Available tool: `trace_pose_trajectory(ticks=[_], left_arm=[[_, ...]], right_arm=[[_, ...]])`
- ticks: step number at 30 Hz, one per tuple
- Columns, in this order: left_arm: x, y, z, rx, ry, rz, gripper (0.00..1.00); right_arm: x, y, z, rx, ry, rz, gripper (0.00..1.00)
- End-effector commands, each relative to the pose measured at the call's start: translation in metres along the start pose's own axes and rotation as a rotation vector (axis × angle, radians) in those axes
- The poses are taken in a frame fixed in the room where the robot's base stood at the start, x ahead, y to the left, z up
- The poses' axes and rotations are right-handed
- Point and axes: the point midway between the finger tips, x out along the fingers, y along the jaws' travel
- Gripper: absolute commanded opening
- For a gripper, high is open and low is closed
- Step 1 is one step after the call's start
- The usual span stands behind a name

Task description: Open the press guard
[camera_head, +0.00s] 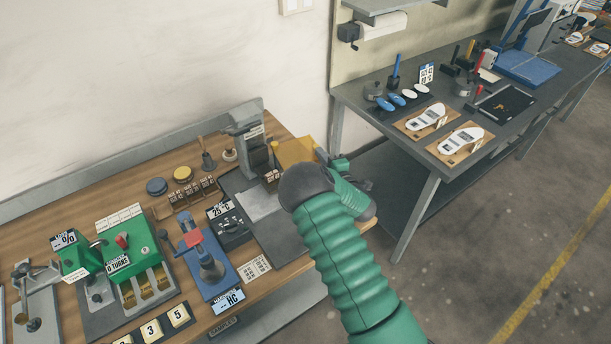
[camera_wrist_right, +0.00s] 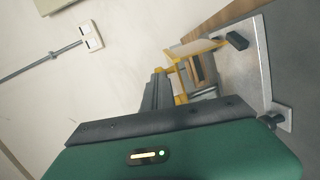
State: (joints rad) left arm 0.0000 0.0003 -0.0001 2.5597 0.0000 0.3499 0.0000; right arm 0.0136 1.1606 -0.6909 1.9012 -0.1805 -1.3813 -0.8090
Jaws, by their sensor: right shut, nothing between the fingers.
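The press guard (camera_head: 296,151) is a yellow panel at the right end of the wooden bench, beside the grey press (camera_head: 246,135). In the right wrist view the guard (camera_wrist_right: 196,48) shows as a yellow-edged panel standing out from the press frame, with a dark block near its outer end. My right gripper (camera_head: 338,163) is shut and empty, just right of the guard. My forearm and wrist hide part of the guard's right side, and I cannot tell if the gripper touches it. My left gripper is not in view.
A blue-based hand tool (camera_head: 210,270), a green counter device (camera_head: 120,255) and several small parts crowd the wooden bench to the left. A grey bench (camera_head: 400,150) with insoles on wooden boards stands at the right. Open floor (camera_head: 480,240) lies between the benches and the yellow line.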

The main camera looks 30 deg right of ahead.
Motion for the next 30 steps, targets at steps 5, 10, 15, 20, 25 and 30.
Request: trace_pose_trajectory(ticks=[5,10,15,20,25,30], left_arm=[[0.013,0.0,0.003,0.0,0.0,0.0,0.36],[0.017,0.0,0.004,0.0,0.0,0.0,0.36],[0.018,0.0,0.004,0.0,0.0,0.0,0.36],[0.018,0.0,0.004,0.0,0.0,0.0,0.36],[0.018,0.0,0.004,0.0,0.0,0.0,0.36],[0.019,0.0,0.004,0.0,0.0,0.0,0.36]], right_arm=[[0.012,0.001,0.014,0.0,-0.001,0.003,0.0],[0.018,0.004,0.019,0.0,-0.002,0.003,0.0],[0.021,0.005,0.022,0.0,-0.004,0.001,0.0],[0.021,0.006,0.022,0.0,-0.003,0.001,0.0],[0.021,0.006,0.022,0.0,-0.003,0.001,0.0],[0.022,0.006,0.021,0.0,-0.003,0.002,0.0]])
